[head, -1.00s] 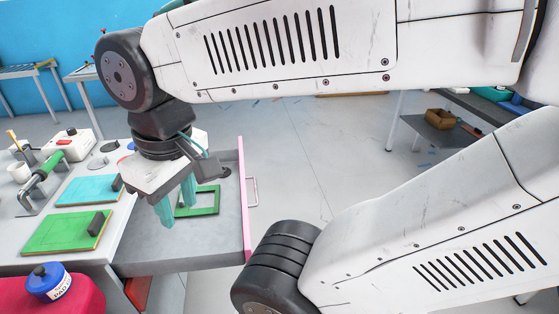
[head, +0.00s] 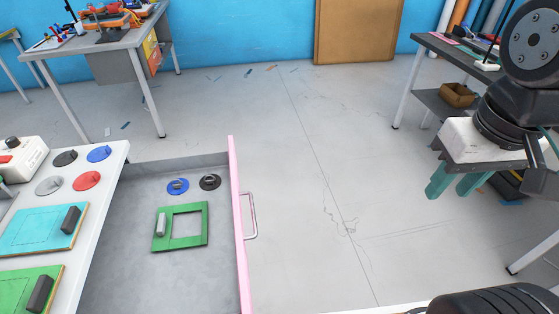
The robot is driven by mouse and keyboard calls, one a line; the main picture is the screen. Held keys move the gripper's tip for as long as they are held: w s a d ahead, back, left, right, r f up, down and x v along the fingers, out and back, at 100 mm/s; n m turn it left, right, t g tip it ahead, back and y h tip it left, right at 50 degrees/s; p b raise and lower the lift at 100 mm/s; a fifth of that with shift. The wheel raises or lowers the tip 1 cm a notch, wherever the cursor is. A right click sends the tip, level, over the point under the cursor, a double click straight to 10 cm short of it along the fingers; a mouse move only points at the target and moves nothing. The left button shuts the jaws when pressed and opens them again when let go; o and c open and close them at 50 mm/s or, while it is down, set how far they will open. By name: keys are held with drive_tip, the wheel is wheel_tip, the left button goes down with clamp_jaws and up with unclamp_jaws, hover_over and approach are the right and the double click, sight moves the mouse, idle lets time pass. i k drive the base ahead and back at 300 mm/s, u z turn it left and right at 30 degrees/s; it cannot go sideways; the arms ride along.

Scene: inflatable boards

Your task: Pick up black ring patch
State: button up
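The black ring patch (head: 210,182) lies flat on the floor of the open drawer (head: 150,282), near its far right corner. A blue ring patch (head: 178,187) lies just left of it. A green square frame (head: 159,241) with a grey handle lies nearer in the same drawer. My gripper (head: 457,184) is at the right of the view, well away from the drawer and above the floor. Its two teal fingers are apart with nothing visible between them.
The drawer's pink front (head: 239,230) with its handle (head: 250,216) stands up on the right side. On the table at left are black (head: 64,158), blue (head: 99,154), grey (head: 49,186) and red (head: 87,180) round patches, and teal (head: 40,230) and green boards. The floor between drawer and arm is clear.

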sight(211, 182)
drive_tip(key=z, duration=0.35)
drive_tip(key=k, duration=1.05)
drive_tip(key=u, duration=0.9)
drive_tip(key=i, duration=1)
drive_tip(key=u, duration=0.05)
drive_tip(key=k, duration=1)
drive_tip(key=z, duration=0.9)
drive_tip(key=i, duration=1.05)
drive_tip(key=u, duration=0.8)
